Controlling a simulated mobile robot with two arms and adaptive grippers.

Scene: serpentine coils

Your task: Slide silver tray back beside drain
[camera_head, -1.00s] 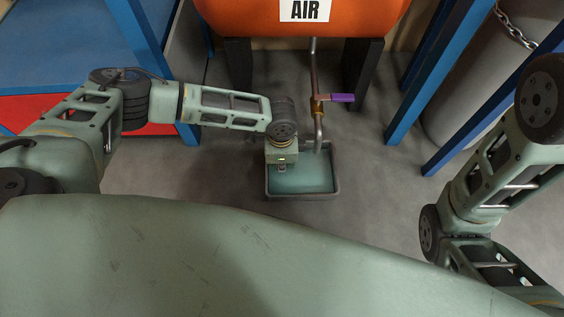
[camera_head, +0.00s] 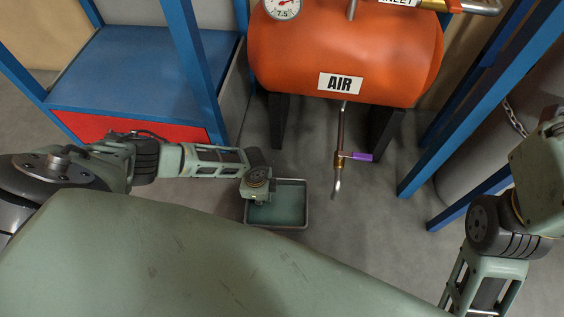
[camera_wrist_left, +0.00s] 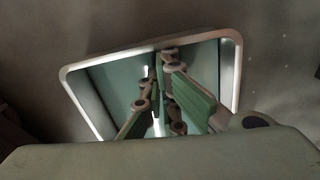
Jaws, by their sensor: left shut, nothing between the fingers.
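The silver tray (camera_head: 286,211), with a pale rim and a grey-green floor, lies on the grey floor left of the drain pipe (camera_head: 338,178). The pipe hangs below the orange air tank and has a purple valve handle (camera_head: 357,156). Its lower end is apart from the tray's right rim. My left gripper (camera_head: 257,201) points down over the tray's left part and is shut and empty. In the left wrist view the tray (camera_wrist_left: 118,82) surrounds the closed fingers (camera_wrist_left: 163,85). Whether they touch a tray wall I cannot tell. My right gripper is out of view.
The orange tank (camera_head: 345,55) stands on dark legs behind the tray. A blue shelf frame (camera_head: 186,60) with a red panel (camera_head: 140,125) is at left. Blue posts (camera_head: 460,95) and a grey cylinder (camera_head: 500,150) are at right. Floor around the pipe's lower end is clear.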

